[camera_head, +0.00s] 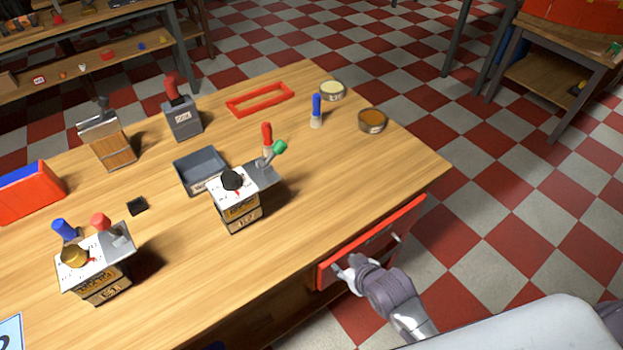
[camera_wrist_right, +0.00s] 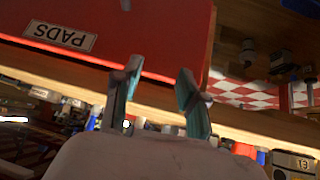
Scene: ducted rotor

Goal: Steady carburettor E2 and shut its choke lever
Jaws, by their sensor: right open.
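Two boxy carburettors stand upright on the wooden table. The front-left one (camera_head: 97,279) has a brass cap, a red knob (camera_head: 100,221) and a blue knob (camera_head: 64,229). Their labels are too small to tell surely which is E2. My right gripper (camera_head: 345,270) is open and empty, at the red drawer front on the table's front side, away from both carburettors. Its two fingers (camera_wrist_right: 158,90) show apart in the wrist view. My left gripper is out of view.
The red drawer front (camera_head: 385,230) juts from the table (camera_head: 300,235); its PADS label (camera_wrist_right: 60,37) shows in the wrist view. A grey tray (camera_head: 186,172) stands behind the middle carburettor. A red frame (camera_head: 245,100), brush (camera_head: 316,112) and tins (camera_head: 372,121) lie farther back.

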